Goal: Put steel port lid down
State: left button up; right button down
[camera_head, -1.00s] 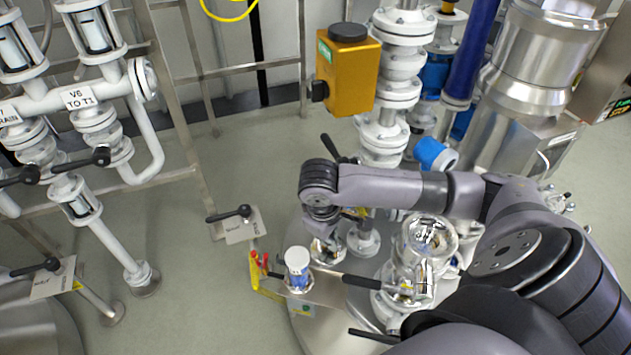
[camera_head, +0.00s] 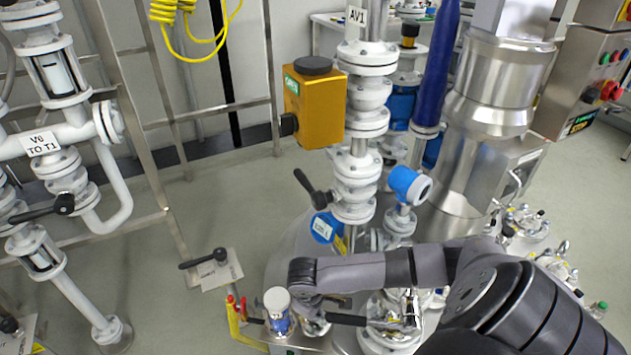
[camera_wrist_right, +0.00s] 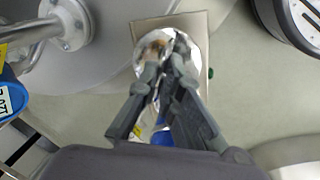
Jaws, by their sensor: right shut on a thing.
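My right gripper (camera_head: 312,318) points down beside a white-capped jar, at the end of my arm that comes in from the right. In the right wrist view my right gripper (camera_wrist_right: 168,60) is shut on the shiny round steel port lid (camera_wrist_right: 153,44). The lid is over a square steel plate (camera_wrist_right: 190,24); I cannot tell whether it touches the plate. In the head view the lid is mostly hidden by the wrist. My left gripper is not in view.
The white-capped jar (camera_head: 278,312) stands just left of the gripper. A black lever handle (camera_head: 345,319) is close on the right. White piping with an orange box (camera_head: 315,104) rises behind.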

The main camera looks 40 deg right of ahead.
aim_at(311, 330)
jog(key=shift+f, duration=1.95)
jog(key=shift+f+b, duration=0.15)
jog(key=shift+b, duration=0.15)
jog(key=c, duration=1.8)
grip_release()
jog(key=r, duration=0.4)
jog(key=a+r+p, duration=0.1)
jog(key=r, duration=0.3)
jog(key=a+r+p, duration=0.1)
jog(key=r, duration=0.3)
jog(key=shift+s+a, duration=0.2)
jog(key=shift+s, duration=0.1)
